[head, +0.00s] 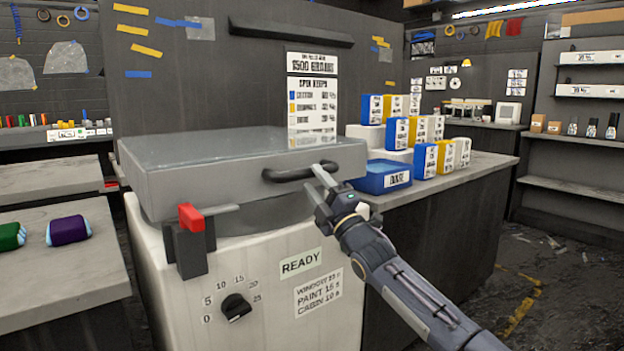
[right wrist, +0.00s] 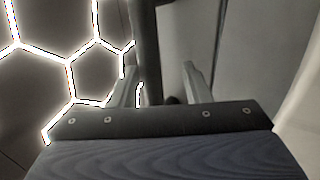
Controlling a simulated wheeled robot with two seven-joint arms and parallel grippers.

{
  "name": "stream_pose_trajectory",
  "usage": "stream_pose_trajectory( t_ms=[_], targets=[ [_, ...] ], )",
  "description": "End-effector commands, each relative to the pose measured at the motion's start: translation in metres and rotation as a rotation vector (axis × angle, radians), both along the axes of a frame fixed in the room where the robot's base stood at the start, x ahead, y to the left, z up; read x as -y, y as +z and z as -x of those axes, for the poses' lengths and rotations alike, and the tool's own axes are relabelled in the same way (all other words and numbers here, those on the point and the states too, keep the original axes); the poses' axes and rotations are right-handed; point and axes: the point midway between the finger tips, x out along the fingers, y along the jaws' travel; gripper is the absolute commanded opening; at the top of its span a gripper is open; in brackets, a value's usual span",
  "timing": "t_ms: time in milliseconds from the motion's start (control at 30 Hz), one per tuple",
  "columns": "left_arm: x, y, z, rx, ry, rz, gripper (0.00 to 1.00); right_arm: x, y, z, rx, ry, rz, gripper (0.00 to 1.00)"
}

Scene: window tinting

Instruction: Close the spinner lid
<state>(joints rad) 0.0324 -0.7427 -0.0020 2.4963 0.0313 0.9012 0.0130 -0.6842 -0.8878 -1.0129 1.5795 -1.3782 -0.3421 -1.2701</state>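The spinner (head: 240,280) is a white cabinet with a dial, a READY label and a time label on its front. Its wide grey lid (head: 210,190) sits above the cabinet, and a dark rounded drum (head: 265,214) shows beneath the lid's front edge. A black bar handle (head: 290,175) is on the lid's front right. My right gripper (head: 323,176) is at the handle's right end. In the right wrist view its fingers (right wrist: 160,85) stand apart, with a dark bar (right wrist: 146,45) between them, nearer the left finger. My left gripper is out of view.
A dark block with a red top (head: 191,217) stands at the cabinet's front left corner. A counter (head: 480,165) at right holds blue, yellow and white boxes and a blue tray (head: 385,180). Green and purple rolls (head: 68,230) lie on the left table.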

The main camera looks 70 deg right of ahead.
Motion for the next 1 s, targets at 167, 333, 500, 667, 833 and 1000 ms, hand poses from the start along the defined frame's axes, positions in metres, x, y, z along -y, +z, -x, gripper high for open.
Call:
stream_pose_trajectory(
  t_ms=[167,333,500,667,833,1000],
  targets=[
    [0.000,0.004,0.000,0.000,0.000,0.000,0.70,-0.012,-0.017,0.025,-0.001,-0.004,-0.002,0.43],
    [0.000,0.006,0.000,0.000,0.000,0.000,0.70,-0.020,-0.028,0.039,-0.001,-0.002,-0.003,0.43],
    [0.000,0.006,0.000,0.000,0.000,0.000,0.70,-0.023,-0.031,0.042,-0.002,0.000,-0.001,0.43],
    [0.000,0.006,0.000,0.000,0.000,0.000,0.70,-0.023,-0.031,0.042,-0.001,0.000,0.000,0.43],
    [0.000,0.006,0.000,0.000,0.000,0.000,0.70,-0.023,-0.031,0.042,-0.001,-0.001,-0.001,0.43],
    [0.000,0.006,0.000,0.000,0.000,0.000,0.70,-0.023,-0.030,0.041,-0.001,0.000,-0.003,0.43]
  ],
)
